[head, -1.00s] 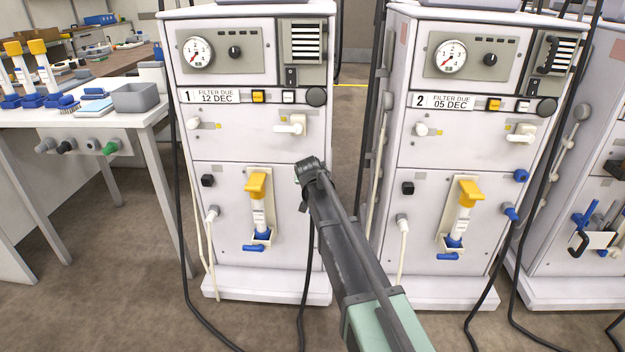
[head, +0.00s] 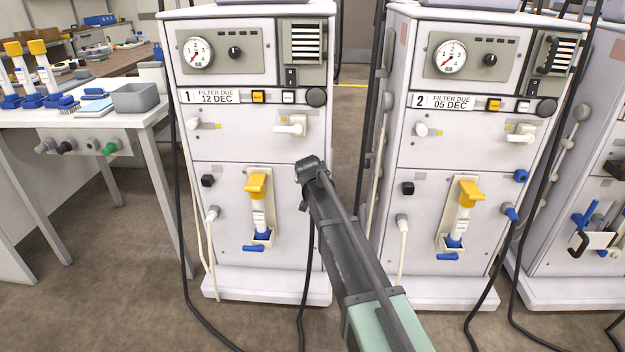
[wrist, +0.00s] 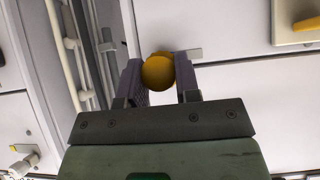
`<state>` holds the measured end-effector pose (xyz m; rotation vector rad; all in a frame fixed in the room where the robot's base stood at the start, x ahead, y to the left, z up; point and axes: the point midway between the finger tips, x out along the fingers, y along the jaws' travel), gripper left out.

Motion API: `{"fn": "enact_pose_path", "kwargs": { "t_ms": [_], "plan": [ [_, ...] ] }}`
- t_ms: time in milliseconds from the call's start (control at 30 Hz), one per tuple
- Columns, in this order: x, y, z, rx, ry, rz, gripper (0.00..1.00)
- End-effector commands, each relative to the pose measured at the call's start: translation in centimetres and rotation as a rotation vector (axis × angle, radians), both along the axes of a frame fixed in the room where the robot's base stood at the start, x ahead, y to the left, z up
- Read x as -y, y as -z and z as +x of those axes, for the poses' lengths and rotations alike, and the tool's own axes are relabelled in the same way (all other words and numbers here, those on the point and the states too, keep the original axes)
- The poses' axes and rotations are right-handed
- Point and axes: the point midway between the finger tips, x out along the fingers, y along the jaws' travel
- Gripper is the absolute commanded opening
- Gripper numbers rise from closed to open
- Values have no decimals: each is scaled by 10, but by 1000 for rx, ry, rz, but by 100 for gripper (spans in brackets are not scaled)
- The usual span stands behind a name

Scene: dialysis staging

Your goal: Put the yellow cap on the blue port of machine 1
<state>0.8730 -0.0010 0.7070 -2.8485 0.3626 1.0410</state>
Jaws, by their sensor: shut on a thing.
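Machine 1 (head: 225,140) stands left of the middle in the head view, with "1" and "12 DEC" on its label. My gripper (head: 308,172) is in front of the right edge of its lower panel. In the wrist view my gripper (wrist: 158,73) is shut on the round yellow cap (wrist: 158,72), held between the two fingertips close to a white panel. The cap is hidden in the head view. No blue port shows at machine 1's right edge; my gripper covers that area. I cannot tell whether the cap touches anything beyond it.
Machine 2 (head: 415,150) stands to the right, with a blue fitting (head: 521,176) and a blue connector (head: 511,213) at its right edge. A yellow-topped filter (head: 258,205) is on machine 1's front. Dark hoses hang between the machines. A white table (head: 125,122) is at left.

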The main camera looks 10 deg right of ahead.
Motion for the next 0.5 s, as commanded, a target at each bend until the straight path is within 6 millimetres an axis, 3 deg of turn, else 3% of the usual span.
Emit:
{"fn": "enact_pose_path", "kwargs": {
  "t_ms": [500],
  "plan": [
    [3, 0, 13, 0, 0, 0, 0]
  ]
}}
